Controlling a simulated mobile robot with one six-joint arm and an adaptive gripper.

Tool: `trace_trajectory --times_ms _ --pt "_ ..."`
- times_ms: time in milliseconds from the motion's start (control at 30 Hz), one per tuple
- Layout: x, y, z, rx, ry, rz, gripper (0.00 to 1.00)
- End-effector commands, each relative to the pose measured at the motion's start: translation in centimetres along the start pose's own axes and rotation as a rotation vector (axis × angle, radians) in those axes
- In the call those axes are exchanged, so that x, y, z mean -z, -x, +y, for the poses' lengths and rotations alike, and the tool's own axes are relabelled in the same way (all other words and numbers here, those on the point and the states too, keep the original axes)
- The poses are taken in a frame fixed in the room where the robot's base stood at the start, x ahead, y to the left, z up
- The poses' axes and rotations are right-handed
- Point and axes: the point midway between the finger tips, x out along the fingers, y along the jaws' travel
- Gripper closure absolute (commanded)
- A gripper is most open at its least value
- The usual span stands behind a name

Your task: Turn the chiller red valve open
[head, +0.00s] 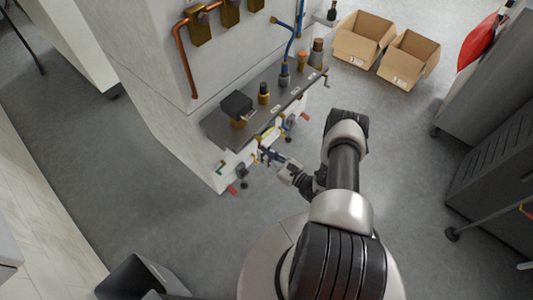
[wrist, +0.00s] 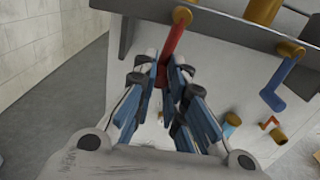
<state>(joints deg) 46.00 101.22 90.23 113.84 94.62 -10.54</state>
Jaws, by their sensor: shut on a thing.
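The red valve handle (wrist: 175,42) hangs down from a brass fitting (wrist: 182,15) at the top middle of the wrist view. My gripper (wrist: 163,75) is shut on it, with a fingertip on each side of its lower part. The handle is slightly tilted, and its lower end is partly hidden between the fingers. In the head view my gripper (head: 268,156) is at the front of the machine, below the dark shelf (head: 217,127). The held handle cannot be made out clearly there.
A blue handle (wrist: 279,84) and a yellow pipe (wrist: 262,10) are right of the gripper in the wrist view. Other red handles, one at the lower left (head: 232,190), show in the head view. Two open cardboard boxes (head: 352,48) (head: 397,69) stand behind.

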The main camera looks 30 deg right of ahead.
Motion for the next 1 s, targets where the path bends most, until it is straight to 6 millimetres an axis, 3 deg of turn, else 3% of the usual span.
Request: trace_trajectory --times_ms 467,1000 --pt "-0.9 -0.1 2.7 -0.009 -0.437 0.001 1.0" --pt "-3.4 -0.1 4.6 -0.009 -0.947 0.002 1.0"
